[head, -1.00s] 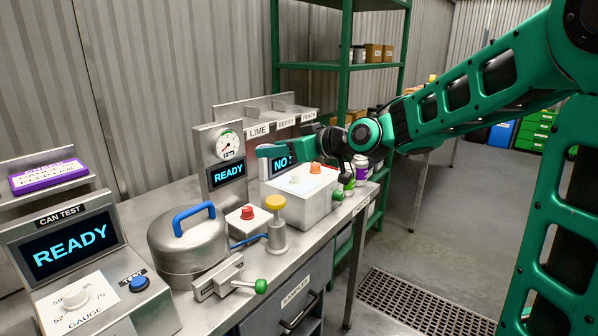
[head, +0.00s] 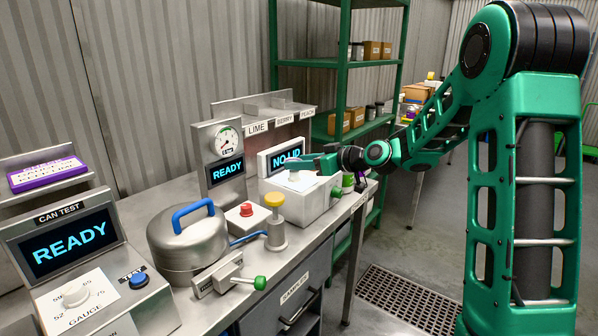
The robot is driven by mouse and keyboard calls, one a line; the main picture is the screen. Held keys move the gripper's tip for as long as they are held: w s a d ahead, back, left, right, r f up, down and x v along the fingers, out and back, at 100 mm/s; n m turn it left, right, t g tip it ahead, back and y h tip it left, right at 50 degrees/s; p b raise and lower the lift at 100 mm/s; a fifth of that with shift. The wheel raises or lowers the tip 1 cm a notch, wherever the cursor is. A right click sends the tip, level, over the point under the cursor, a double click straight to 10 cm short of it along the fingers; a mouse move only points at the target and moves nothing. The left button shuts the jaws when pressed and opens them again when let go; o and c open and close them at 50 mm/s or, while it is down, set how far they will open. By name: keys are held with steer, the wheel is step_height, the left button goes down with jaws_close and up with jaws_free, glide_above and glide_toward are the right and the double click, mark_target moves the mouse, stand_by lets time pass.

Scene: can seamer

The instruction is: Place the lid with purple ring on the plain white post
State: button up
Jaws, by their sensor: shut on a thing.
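My gripper (head: 318,162) is above the white box (head: 308,202) of the lid station, reaching in from the right. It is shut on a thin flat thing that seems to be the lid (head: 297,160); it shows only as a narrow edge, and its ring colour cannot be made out. The plain white post (head: 294,176) stands on top of the box, just below and left of the gripper. Whether the lid touches the post cannot be told. The screen (head: 288,160) behind reads NO LID, partly covered by the gripper.
A pressure gauge unit (head: 226,168) reading READY, a red button (head: 246,209), a yellow-topped plunger (head: 275,225) and a steel pot with blue handle (head: 188,242) stand to the left. Shelves LIME, BERRY and PEACH (head: 283,123) are behind.

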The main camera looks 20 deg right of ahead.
steer(key=shift+f, duration=1.05)
steer(key=o, duration=1)
steer(key=shift+f, duration=0.1)
steer(key=v, duration=1.2)
steer(key=s+d+f+m+g+h, duration=0.2)
steer(key=s+d+f+m+g, duration=0.1)
steer(key=s, duration=1)
steer(key=s+d+f+m+g+h, duration=0.3)
steer(key=s+f+m+g, duration=0.1)
steer(key=s, duration=0.9)
steer(key=s+d+f+m+g+h, duration=0.3)
steer(key=s+m+g, duration=0.2)
steer(key=s, duration=0.9)
steer(key=shift+d+f+m, duration=0.25)
steer(key=shift+d+m, duration=0.1)
steer(key=shift+m, duration=0.35)
